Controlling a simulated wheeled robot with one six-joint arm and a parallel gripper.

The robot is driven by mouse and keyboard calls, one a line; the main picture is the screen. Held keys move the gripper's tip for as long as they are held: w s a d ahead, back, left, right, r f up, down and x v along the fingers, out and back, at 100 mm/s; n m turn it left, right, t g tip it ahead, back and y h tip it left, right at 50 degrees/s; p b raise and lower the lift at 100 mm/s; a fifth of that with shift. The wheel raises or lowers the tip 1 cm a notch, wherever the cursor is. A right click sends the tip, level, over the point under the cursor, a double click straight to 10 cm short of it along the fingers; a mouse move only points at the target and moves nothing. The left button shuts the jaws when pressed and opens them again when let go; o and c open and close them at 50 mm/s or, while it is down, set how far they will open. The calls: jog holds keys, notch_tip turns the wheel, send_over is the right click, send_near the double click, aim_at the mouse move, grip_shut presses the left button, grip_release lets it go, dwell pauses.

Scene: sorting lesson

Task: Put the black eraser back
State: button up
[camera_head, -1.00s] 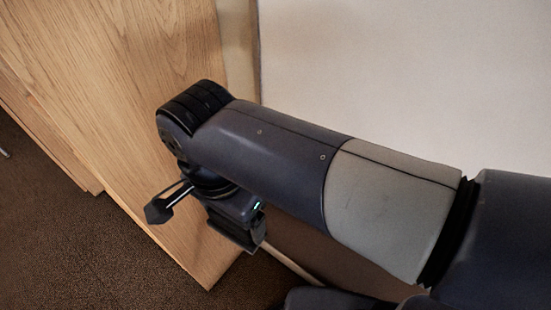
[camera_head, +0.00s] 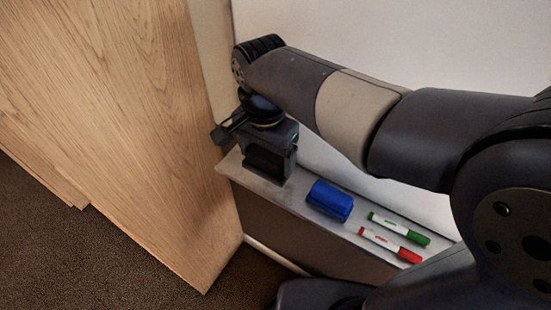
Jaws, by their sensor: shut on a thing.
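My gripper (camera_head: 272,172) is shut and points down over the left end of a pale ledge (camera_head: 298,202) below the white wall panel. At its lower end is a dark block, the black eraser (camera_head: 266,162), held between the fingers. The dark eraser and dark fingers are hard to tell apart. Its lower edge looks close to the ledge top; I cannot tell whether it touches.
On the ledge, right of my gripper, lie a blue eraser (camera_head: 330,200), a green-capped marker (camera_head: 398,230) and a red-capped marker (camera_head: 390,245). A wooden panel (camera_head: 130,120) stands close on the left. Brown carpet (camera_head: 70,250) lies below.

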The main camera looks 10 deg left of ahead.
aim_at(275, 164)
jog(key=w+f, duration=0.1)
jog(key=w+d+f, duration=0.1)
jog(key=w, duration=0.1)
jog(key=shift+d+f, duration=0.15)
jog(key=shift+f, duration=0.15)
notch_tip(275, 164, down, 4)
jog(key=shift+s+r+p, duration=0.1)
jog(key=shift+p, duration=0.35)
jog(key=shift+w+f, duration=0.2)
jog(key=shift+f, duration=0.05)
jog(key=shift+f, duration=0.2)
jog(key=o, duration=0.8)
